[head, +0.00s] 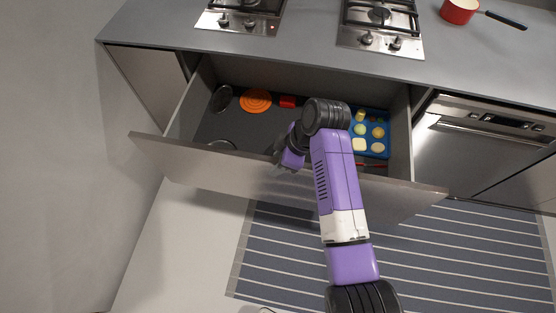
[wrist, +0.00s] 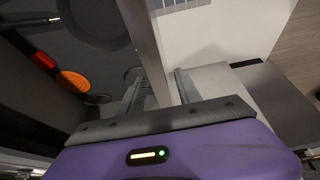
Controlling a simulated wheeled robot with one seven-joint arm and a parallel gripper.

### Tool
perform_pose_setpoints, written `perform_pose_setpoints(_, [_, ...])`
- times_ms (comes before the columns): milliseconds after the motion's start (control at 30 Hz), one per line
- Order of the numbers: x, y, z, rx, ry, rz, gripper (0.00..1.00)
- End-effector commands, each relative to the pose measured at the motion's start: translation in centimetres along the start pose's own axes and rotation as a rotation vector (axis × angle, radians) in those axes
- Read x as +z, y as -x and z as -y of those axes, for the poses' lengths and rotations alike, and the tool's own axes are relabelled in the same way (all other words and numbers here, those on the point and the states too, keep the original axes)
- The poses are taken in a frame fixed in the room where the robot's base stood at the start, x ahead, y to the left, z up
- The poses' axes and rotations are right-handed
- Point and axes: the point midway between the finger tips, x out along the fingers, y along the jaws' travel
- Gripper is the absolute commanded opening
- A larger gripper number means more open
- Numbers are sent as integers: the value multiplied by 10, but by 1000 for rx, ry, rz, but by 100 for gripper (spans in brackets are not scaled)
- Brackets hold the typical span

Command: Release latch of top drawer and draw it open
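The top drawer (head: 215,118) stands far out from the counter, with its inside in full view. Its wide grey front panel (head: 205,165) faces my arm. My gripper (head: 285,157) is at the middle of the panel's upper edge, partly hidden by my own wrist in the head view. In the wrist view, the two fingers of my gripper (wrist: 163,88) are spread apart. The front panel (wrist: 146,40) runs between them, with a narrow gap seen beside the right finger. No latch can be made out.
The drawer holds an orange round trivet (head: 256,101), a red item (head: 288,102), dark pans (head: 221,98) and a blue tray (head: 384,146) of food pieces. A dishwasher (head: 475,150) is at the right. A striped runner (head: 430,250) covers the floor.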

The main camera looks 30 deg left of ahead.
Motion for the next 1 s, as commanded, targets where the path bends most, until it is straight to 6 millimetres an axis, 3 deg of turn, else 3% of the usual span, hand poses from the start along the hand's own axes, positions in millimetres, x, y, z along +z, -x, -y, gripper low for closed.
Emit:
perform_pose_setpoints(367, [0, 5, 0, 0, 0, 0, 40])
perform_pose_setpoints(700, [0, 57, -1, 3, 0, -1, 40])
perform_pose_setpoints(1000, [0, 78, 0, 0, 0, 0, 40])
